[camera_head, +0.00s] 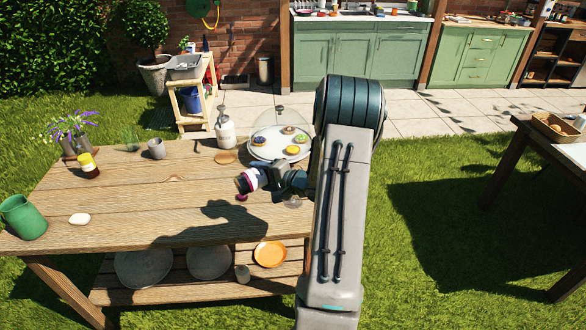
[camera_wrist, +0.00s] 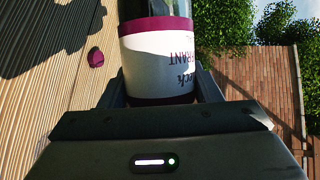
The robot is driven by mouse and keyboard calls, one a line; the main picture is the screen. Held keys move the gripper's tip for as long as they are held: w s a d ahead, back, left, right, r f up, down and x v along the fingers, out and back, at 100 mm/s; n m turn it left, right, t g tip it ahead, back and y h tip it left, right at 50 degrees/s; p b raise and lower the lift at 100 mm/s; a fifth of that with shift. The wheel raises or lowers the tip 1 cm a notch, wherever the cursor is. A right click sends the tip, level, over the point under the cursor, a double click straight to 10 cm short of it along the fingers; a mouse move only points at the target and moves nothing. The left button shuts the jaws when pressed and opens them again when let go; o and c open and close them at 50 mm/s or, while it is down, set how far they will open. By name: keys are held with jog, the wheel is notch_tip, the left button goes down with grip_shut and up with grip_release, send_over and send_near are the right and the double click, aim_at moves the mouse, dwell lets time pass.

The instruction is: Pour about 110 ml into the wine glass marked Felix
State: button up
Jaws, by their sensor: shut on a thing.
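My gripper (camera_head: 264,177) is shut on a bottle (camera_head: 249,180) above the table's right part. In the wrist view, the bottle (camera_wrist: 157,50) has dark glass, a purple band and a white label with partly readable lettering ending in "RRANT". It looks tilted in the head view; its mouth cannot be made out. A small clear, glass-like thing (camera_head: 293,201) is on the table beside my arm, partly hidden. I cannot tell whether it is a wine glass, and no Felix mark is readable. A small purple thing (camera_head: 241,197) lies on the table, also in the wrist view (camera_wrist: 95,57).
A glass dome over cakes (camera_head: 279,138) and a white bottle (camera_head: 225,132) stand at the table's back. A grey cup (camera_head: 157,149), yellow-topped jar (camera_head: 88,166), flowers (camera_head: 68,127), white stone-like thing (camera_head: 79,219) and green jug (camera_head: 22,217) are left. The table's middle (camera_head: 150,200) is clear.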

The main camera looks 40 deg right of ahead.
jog(key=shift+a+r+p, duration=0.1)
jog(key=shift+r+p, duration=0.25)
jog(key=shift+p, duration=0.1)
jog(key=shift+a, duration=0.5)
jog(key=shift+s+r+m+y+p, duration=0.1)
jog(key=shift+r+m+y+p, duration=0.3)
jog(key=shift+p, duration=0.7)
dwell(0.7)
